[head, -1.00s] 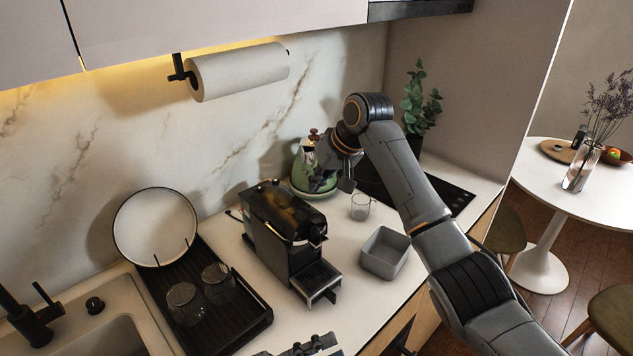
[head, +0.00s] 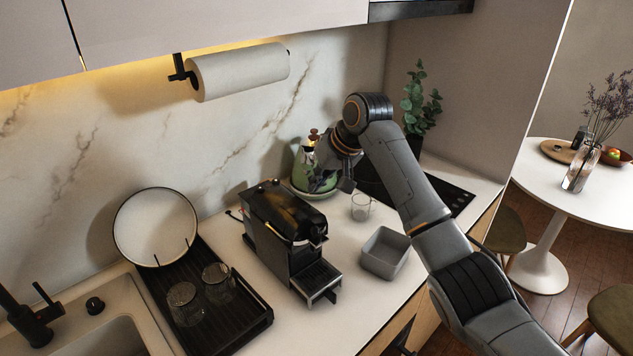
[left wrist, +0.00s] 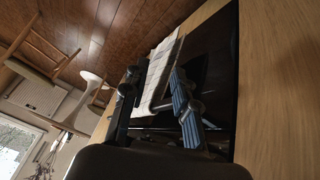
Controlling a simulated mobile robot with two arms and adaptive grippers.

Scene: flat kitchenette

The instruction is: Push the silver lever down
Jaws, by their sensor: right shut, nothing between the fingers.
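No silver lever can be made out; the gripper covers that side of the kettle. My left gripper (left wrist: 155,98) shows only in the left wrist view. Its two fingers stand apart, with a pale cloth (left wrist: 158,72) hanging beyond them.
A black coffee machine (head: 283,232) stands left of my right arm. A glass (head: 361,207) and a grey square bowl (head: 385,253) are close to the arm. A black drying rack (head: 236,333) holds a plate and glasses. A plant (head: 421,100) stands behind the arm.

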